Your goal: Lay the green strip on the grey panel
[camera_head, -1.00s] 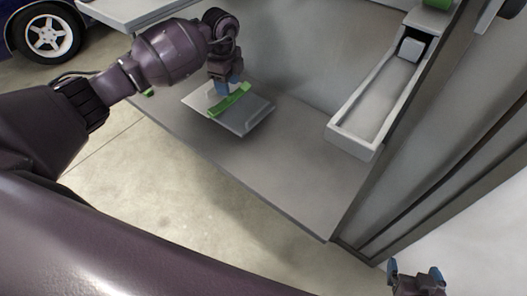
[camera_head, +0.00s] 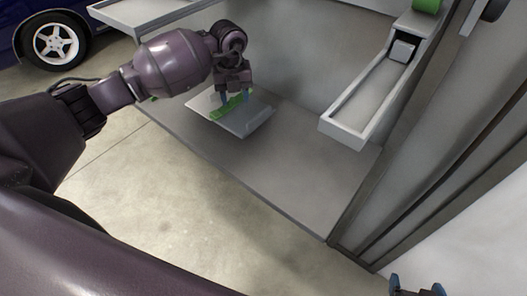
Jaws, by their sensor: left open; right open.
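The green strip (camera_head: 231,107) lies slantwise across the grey panel (camera_head: 257,123), a flat plate on the workbench shelf. Its far end is partly hidden by my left gripper. My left gripper (camera_head: 234,98) is open, pointing down over the strip, with its blue fingertips apart on either side of it. I cannot tell whether the fingertips touch the strip or the panel. My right gripper (camera_head: 417,286) is open and empty at the bottom right edge, partly cut off.
The grey shelf (camera_head: 290,165) is clear to the right of the panel. A pale tray (camera_head: 365,103) with a small white block (camera_head: 403,50) stands at the right, near a green roll (camera_head: 427,5). A bit of green shows behind my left arm.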

